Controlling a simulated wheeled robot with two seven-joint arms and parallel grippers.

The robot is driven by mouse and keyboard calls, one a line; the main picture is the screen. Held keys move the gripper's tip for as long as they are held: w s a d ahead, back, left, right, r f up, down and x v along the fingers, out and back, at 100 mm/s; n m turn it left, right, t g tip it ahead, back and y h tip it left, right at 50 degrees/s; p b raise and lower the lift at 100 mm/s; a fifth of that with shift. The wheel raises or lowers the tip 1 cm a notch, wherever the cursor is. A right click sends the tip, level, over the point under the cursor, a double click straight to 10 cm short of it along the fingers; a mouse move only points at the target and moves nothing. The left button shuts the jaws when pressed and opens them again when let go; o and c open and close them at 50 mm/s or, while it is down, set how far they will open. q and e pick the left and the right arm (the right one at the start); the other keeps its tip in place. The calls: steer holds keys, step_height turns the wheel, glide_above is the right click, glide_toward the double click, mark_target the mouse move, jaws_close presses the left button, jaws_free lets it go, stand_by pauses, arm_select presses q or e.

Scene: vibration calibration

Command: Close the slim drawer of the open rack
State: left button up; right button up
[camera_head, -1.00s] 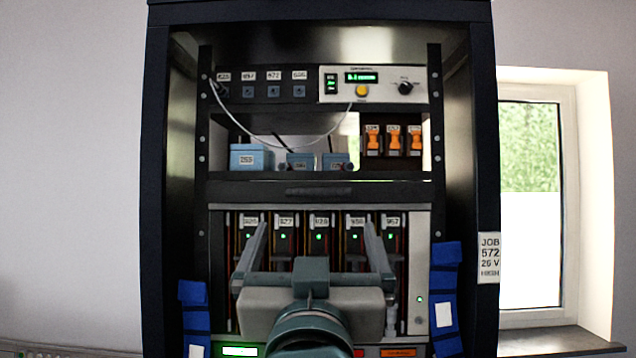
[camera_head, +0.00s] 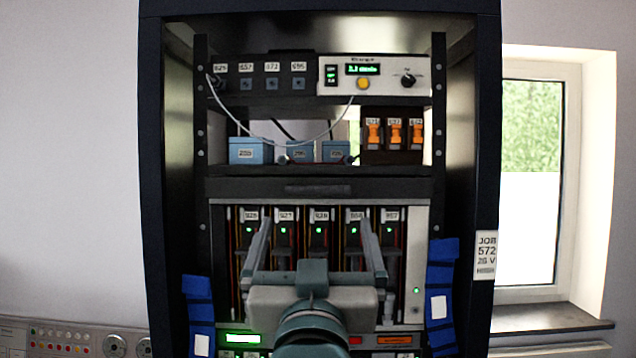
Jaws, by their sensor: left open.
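The open rack (camera_head: 152,200) is a tall dark cabinet filling the middle of the head view. A slim black drawer front (camera_head: 240,188) with a dark recessed handle (camera_head: 318,189) spans its width, between the shelf of blue boxes and the card bay. I cannot tell from this angle how far the drawer stands out. My left gripper (camera_head: 315,222) is in front of the card bay, below the drawer front. Its two fingers point up and forward, wide apart with nothing between them. It hides part of the lower cards. My right gripper is not in view.
Blue boxes (camera_head: 251,151) and an orange-switch block (camera_head: 394,134) stand on the shelf. A white cable (camera_head: 283,144) hangs from the top instruments. Blue straps (camera_head: 441,290) flank the card bay (camera_head: 421,240). A control panel (camera_head: 60,340) shows at lower left, a window (camera_head: 530,190) at right.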

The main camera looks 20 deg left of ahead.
mark_target(318, 188)
arm_select(q)
steer(key=p+x, duration=0.5)
steer(key=x, duration=0.6)
steer(key=shift+r+p, duration=0.15)
steer(key=shift+p, duration=0.2)
steer(key=shift+w+a+r, duration=0.1)
steer(key=shift+w+a, duration=0.1)
steer(key=shift+w, duration=0.35)
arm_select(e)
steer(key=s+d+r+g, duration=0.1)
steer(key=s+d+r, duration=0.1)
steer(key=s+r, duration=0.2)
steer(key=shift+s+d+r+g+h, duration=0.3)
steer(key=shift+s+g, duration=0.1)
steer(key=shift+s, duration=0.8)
